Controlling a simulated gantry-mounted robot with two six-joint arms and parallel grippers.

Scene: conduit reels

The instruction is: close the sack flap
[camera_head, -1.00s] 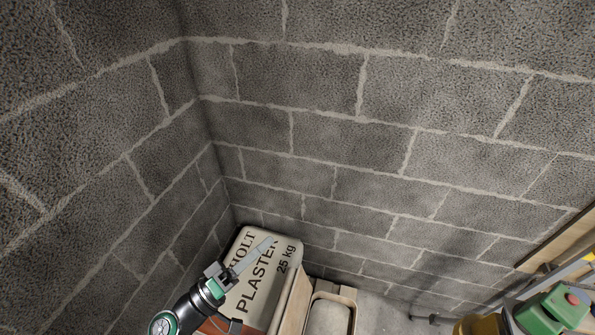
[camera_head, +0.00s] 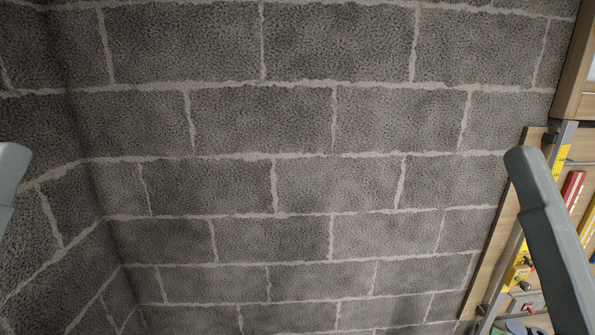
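The plaster sack and its flap are out of view. A smooth grey tapered part (camera_head: 548,235) with a rounded tip rises at the right, large and close to the camera. The tip of a similar grey part (camera_head: 10,180) pokes in at the left edge. Both look like parts of my own arms or grippers, and I cannot tell which. No full pair of fingers shows, so opening or grip cannot be read. Neither part visibly touches the wall.
A dark block wall (camera_head: 300,190) with pale mortar fills most of the view, with a corner at the left. At the right a wooden board (camera_head: 490,262), a yellow-marked level (camera_head: 561,160) and red and yellow items stand beyond the grey part.

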